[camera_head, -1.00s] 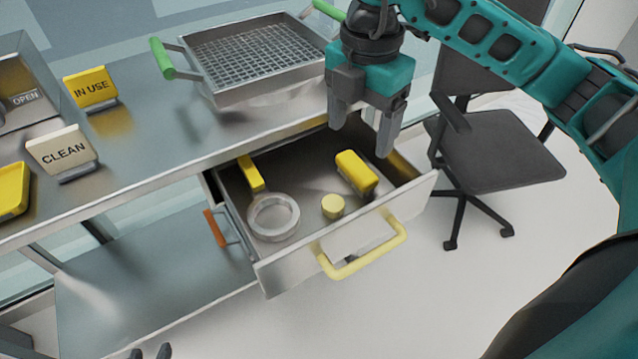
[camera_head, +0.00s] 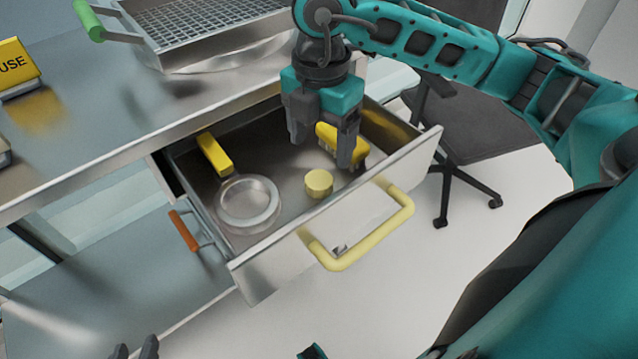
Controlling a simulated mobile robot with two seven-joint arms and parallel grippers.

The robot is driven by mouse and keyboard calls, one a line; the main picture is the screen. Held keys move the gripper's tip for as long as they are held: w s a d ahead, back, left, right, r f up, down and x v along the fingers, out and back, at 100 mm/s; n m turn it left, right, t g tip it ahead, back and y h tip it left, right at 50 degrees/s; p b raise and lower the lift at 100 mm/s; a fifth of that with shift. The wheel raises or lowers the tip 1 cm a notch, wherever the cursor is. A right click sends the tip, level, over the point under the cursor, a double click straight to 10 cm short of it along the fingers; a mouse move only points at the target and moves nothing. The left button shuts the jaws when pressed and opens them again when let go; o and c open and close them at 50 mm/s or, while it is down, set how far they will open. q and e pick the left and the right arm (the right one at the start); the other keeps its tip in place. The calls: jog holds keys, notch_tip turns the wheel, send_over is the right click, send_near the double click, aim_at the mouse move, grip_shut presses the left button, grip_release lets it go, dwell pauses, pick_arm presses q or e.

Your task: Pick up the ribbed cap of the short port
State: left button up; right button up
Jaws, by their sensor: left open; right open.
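A small pale yellow round cap (camera_head: 319,184) stands in the open drawer (camera_head: 290,237), near its front wall. I cannot make out ribs on it at this size. My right gripper (camera_head: 322,152) points down over the drawer, open and empty, just behind and above the cap. Its fingers partly hide a yellow block-like brush (camera_head: 329,131) at the back right of the drawer. My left gripper (camera_head: 134,351) shows only its two dark fingertips at the bottom edge, apart, below and left of the drawer. No port is clearly recognisable in view.
A round metal sieve-like ring (camera_head: 249,201) with a yellow handle (camera_head: 214,153) lies in the drawer's left part. The drawer front has a yellow handle (camera_head: 365,240). A wire-mesh basket (camera_head: 205,40) stands on the metal counter (camera_head: 130,105). A dark chair (camera_head: 480,125) stands behind right.

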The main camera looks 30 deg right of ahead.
aim_at(321, 178)
notch_tip(321, 178, down, 3)
jog(key=shift+r, duration=0.15)
notch_tip(321, 178, down, 5)
jog(key=shift+w+b, duration=0.1)
jog(key=shift+b, duration=0.65)
jog(key=shift+c, duration=0.2)
jog(key=c, duration=1.1)
